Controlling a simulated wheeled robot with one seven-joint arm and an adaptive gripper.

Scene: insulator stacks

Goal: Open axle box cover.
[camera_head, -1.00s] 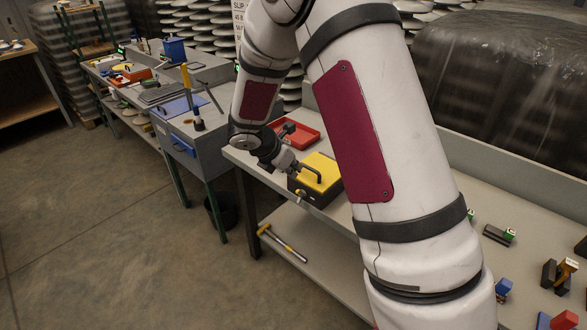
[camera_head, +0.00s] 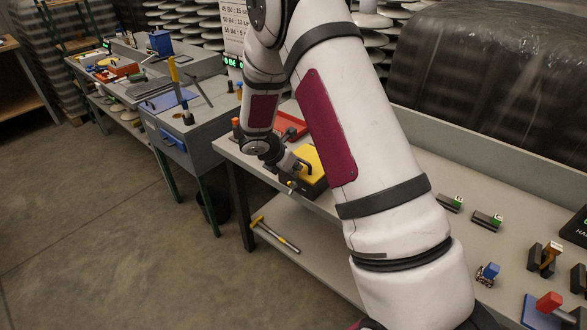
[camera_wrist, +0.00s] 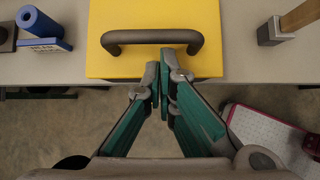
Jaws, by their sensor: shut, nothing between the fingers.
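The axle box (camera_head: 314,188) is dark with a yellow cover (camera_head: 312,153), and it sits on the grey bench. The cover lies flat on the box in the head view. The yellow cover also fills the upper middle of the wrist view (camera_wrist: 130,65). A dark bar handle (camera_wrist: 130,39) crosses it. My gripper (camera_wrist: 160,78) has its fingertips together, empty, over the cover's near edge, just below the handle's right half in the picture. I cannot tell whether the tips touch the cover. In the head view my gripper (camera_head: 292,165) is at the box's left side, partly hidden.
A red tray (camera_head: 291,124) lies behind the box, partly hidden by my arm. A blue roll on a labelled block (camera_wrist: 40,20) stands left of the cover; a wooden-topped piece (camera_wrist: 290,22) stands right. A hammer (camera_head: 275,234) lies on the lower shelf.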

